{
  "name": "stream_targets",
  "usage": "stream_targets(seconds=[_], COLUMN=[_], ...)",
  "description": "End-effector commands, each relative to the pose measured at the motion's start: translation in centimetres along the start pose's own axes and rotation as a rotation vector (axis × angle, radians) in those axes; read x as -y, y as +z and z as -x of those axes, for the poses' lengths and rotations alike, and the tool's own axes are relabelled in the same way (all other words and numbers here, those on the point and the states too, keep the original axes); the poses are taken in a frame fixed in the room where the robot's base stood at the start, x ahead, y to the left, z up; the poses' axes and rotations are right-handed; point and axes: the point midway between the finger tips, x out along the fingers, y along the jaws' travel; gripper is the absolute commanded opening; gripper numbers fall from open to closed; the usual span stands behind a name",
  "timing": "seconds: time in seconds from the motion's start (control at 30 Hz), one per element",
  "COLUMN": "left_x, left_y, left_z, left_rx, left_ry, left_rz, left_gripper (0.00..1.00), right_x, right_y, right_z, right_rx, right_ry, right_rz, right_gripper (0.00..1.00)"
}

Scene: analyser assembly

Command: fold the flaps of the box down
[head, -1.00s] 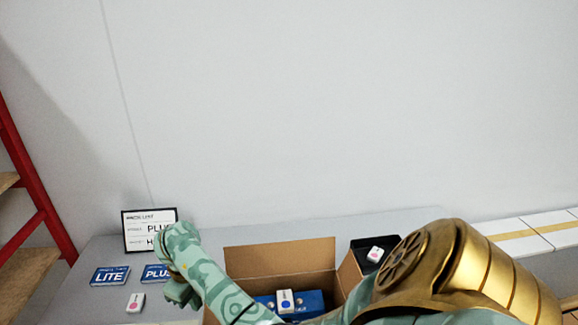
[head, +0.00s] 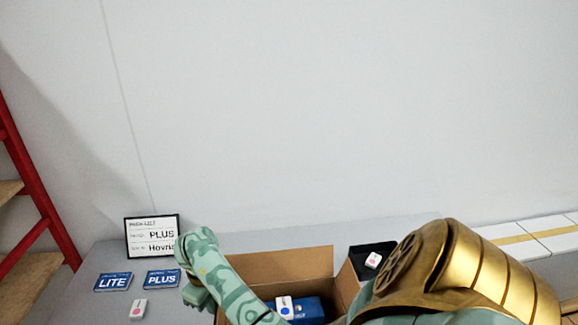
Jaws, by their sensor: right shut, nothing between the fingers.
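The open cardboard box (head: 290,263) stands at the bottom centre, cut off by the lower edge of the picture. Its back flap stands up, and its right flap (head: 348,283) leans outward. A blue pack (head: 308,309) and a white piece with a blue dot (head: 284,307) lie inside. My right arm reaches in from the right and crosses in front of the box, hiding its left side and left flap. My right gripper (head: 199,298) is shut and empty at the box's left, pointing down. I cannot tell whether it touches the box. My left gripper is out of view.
A framed sign (head: 152,237) stands at the back left of the grey table (head: 225,240). The LITE card (head: 113,282), PLUS card (head: 161,279) and a white piece with a red dot (head: 138,308) lie left. A black tray (head: 359,254) holding another such piece (head: 373,260) is right of the box.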

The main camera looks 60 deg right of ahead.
Motion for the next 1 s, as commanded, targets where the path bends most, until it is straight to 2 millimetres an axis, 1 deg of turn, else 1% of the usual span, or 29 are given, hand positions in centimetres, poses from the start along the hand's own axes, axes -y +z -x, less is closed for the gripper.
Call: stream_targets(seconds=[0.03,0.17,0.4,0.57,0.83,1.0], left_x=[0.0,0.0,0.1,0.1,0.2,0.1], left_y=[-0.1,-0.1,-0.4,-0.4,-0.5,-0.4], left_z=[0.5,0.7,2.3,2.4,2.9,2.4], left_rx=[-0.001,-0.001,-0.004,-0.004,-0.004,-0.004], left_ry=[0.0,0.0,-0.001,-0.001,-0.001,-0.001], left_rz=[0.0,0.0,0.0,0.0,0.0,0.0], left_gripper=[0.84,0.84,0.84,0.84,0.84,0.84], right_x=[0.1,0.5,1.7,2.1,3.3,3.7], right_y=[-0.3,-0.8,-3.0,-3.6,-5.8,-6.4], right_z=[0.4,0.2,0.5,0.1,-0.7,-1.5], right_rx=[0.0,0.0,-0.001,-0.001,0.0,-0.001], right_ry=[0.0,0.0,0.001,0.0,0.001,0.0], right_rz=[0.0,0.0,-0.001,0.001,0.001,0.0], right_gripper=[0.0,0.0,0.0,0.0,0.0,0.0])
